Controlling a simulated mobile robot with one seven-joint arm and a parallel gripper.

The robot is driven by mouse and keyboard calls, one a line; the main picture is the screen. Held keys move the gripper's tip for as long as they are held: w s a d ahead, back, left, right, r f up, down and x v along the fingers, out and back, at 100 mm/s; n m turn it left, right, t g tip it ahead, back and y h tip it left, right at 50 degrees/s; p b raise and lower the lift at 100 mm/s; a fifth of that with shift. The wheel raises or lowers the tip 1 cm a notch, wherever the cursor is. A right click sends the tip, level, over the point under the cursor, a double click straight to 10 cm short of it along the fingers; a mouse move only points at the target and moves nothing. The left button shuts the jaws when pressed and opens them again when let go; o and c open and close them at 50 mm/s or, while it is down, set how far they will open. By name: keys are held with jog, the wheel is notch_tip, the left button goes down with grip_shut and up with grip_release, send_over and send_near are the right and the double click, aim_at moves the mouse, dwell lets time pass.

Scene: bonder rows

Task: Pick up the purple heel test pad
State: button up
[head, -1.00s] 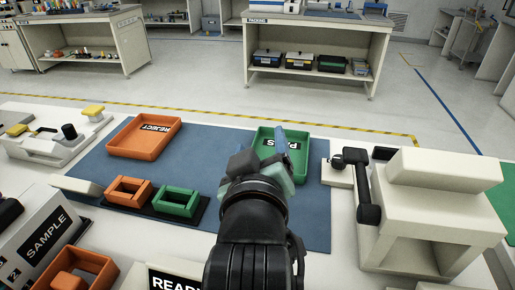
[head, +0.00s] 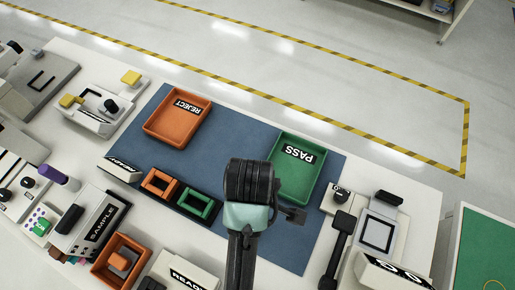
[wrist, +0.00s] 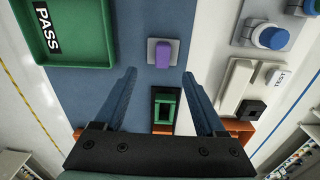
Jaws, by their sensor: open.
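A purple pad (wrist: 163,53) sits on a small pale grey block on the blue mat, in the upper middle of the wrist view. My gripper (wrist: 159,75) is open and empty, with one finger on each side of the line to the pad. The pad shows just beyond the fingertips, apart from both. In the head view my arm covers part of the mat, and I cannot make out the pad or my fingertips there.
The green PASS tray (head: 297,180) and orange REJECT tray (head: 177,133) stand on the blue mat (head: 225,128). Orange (head: 160,184) and green frames (head: 194,204) sit at the mat's left front. A SAMPLE box (head: 92,224) is left; a white machine (head: 378,228) stands right.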

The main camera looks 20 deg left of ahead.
jog(key=f, duration=0.6)
jog(key=shift+s+d+f, duration=0.1)
jog(key=shift+s+f, duration=0.2)
jog(key=shift+s, duration=0.05)
jog(key=shift+w+a+f, duration=0.1)
jog(key=shift+w+f, duration=0.05)
jog(key=shift+f, duration=1.35)
jog(key=shift+w+a+f, duration=0.1)
jog(key=shift+f, duration=1.4)
jog(key=shift+c, duration=0.3)
grip_shut()
